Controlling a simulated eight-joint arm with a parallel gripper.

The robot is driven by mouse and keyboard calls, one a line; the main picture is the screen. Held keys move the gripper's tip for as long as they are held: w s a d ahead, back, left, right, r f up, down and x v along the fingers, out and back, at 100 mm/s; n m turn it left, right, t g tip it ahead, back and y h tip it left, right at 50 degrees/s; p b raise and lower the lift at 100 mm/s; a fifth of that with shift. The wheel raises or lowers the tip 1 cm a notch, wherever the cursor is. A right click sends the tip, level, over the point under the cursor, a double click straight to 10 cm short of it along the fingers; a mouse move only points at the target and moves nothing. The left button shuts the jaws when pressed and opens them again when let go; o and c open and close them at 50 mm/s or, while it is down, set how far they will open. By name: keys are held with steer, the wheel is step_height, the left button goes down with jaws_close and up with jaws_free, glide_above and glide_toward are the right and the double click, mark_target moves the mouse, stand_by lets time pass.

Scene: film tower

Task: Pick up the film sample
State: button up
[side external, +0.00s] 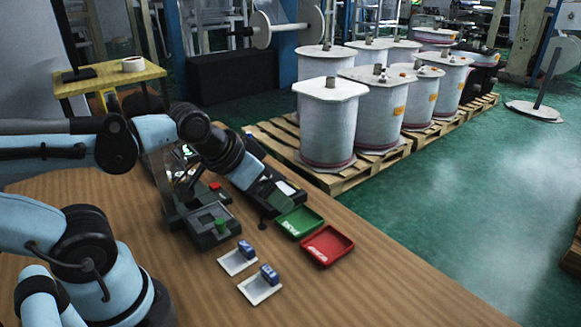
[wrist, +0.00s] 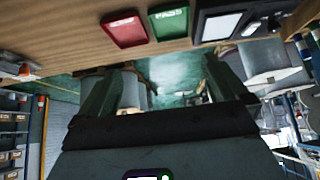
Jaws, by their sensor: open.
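I cannot tell for certain which thing is the film sample. A white rectangular sheet or pad lies on a black flat device (wrist: 202,30) in the wrist view; part of it (side external: 286,187) shows behind my gripper in the side view. Two small white plates, a far one (side external: 232,265) and a near one (side external: 256,294), lie on the table, each with a blue block at its edge. My gripper (side external: 272,203) is above the table near the green tray (side external: 300,236). In the wrist view its fingers (wrist: 165,72) are wide apart with nothing between them.
A red tray (side external: 328,262) labelled in white lies beside the green tray. A dark grey device with a green button (side external: 221,225) stands left of my gripper. Wrapped film rolls (side external: 329,120) stand on pallets beyond the table. The table's front right is bare.

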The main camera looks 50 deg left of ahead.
steer(key=c, duration=0.5)
steer(key=g, duration=0.7)
glide_toward(271, 269)
steer(key=shift+f, duration=4.45)
